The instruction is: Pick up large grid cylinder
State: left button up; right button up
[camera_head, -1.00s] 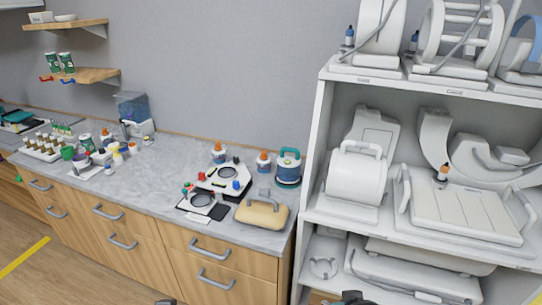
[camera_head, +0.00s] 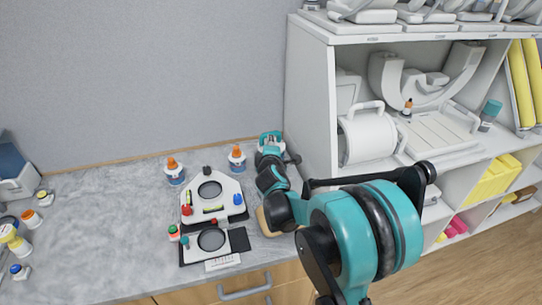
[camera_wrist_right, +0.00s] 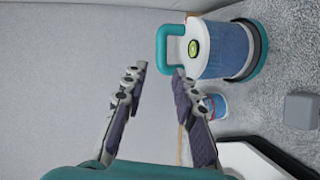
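In the head view my right gripper (camera_head: 279,158) is partly hidden near the cylinder. My left gripper is out of view.
Two orange-capped bottles (camera_head: 175,171) (camera_head: 237,158) stand left of the cylinder. A white device with round openings (camera_head: 213,192) lies in front of them. A beige case (camera_head: 264,222) is partly behind my arm. The white shelf (camera_head: 306,100) borders the counter's right side.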

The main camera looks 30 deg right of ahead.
aim_at(272, 133)
jog(key=w+d, duration=0.1)
jog(key=w+d+f+n, duration=0.1)
jog(key=w, duration=0.1)
jog(key=w+d+f+n, duration=0.1)
jog(key=w, duration=0.1)
jog(key=shift+w+d+f+t+b, duration=0.2)
jog(key=shift+w+d+t+b, duration=0.05)
jog(key=shift+d+t+b, duration=0.15)
jog(key=x, duration=0.2)
jog(key=b+x, duration=0.1)
jog(key=x, duration=0.1)
jog(key=shift+s+d+f+b, duration=0.1)
jog(key=shift+d+f+b, duration=0.05)
jog(key=shift+d+b, duration=0.15)
jog(key=shift+w+d, duration=0.15)
jog(key=shift+w, duration=0.2)
grip_shut()
